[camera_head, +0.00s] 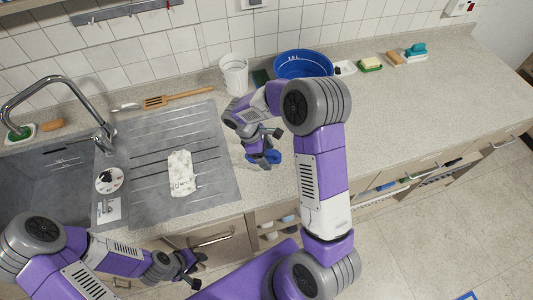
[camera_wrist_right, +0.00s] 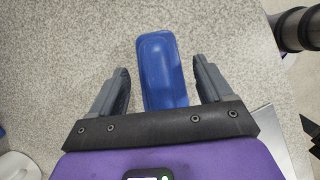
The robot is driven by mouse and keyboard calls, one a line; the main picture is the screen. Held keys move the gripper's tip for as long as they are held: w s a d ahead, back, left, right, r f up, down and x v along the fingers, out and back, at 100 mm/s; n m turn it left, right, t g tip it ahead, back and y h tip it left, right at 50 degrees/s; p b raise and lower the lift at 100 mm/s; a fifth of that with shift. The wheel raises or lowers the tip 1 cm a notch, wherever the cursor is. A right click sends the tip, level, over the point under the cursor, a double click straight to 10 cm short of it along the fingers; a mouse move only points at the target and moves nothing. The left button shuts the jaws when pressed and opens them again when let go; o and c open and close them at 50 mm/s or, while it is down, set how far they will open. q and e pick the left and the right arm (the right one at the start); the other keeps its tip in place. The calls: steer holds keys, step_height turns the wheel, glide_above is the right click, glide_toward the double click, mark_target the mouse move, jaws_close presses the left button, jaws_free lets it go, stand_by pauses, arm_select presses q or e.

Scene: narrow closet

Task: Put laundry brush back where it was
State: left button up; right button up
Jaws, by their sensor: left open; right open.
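A blue object (camera_head: 275,157), which looks like the laundry brush, lies on the counter (camera_head: 400,120) just right of the sink's drainboard. In the right wrist view its smooth, rounded blue top (camera_wrist_right: 162,65) lies between the two fingers, with a gap on each side. My right gripper (camera_head: 263,158) is open and reaches down over it, hiding part of it in the head view. Bristles cannot be seen. My left gripper (camera_head: 190,272) is open and empty, low in front of the cabinet below the sink. A teal brush-like item (camera_head: 415,50) stands at the back right.
A white cloth (camera_head: 181,173) lies on the drainboard (camera_head: 222,185). The counter's right half is clear.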

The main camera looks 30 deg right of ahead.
steer(key=p+v, duration=0.1)
steer(key=v, duration=1)
steer(key=shift+a+r, duration=0.1)
steer(key=shift+r, duration=0.25)
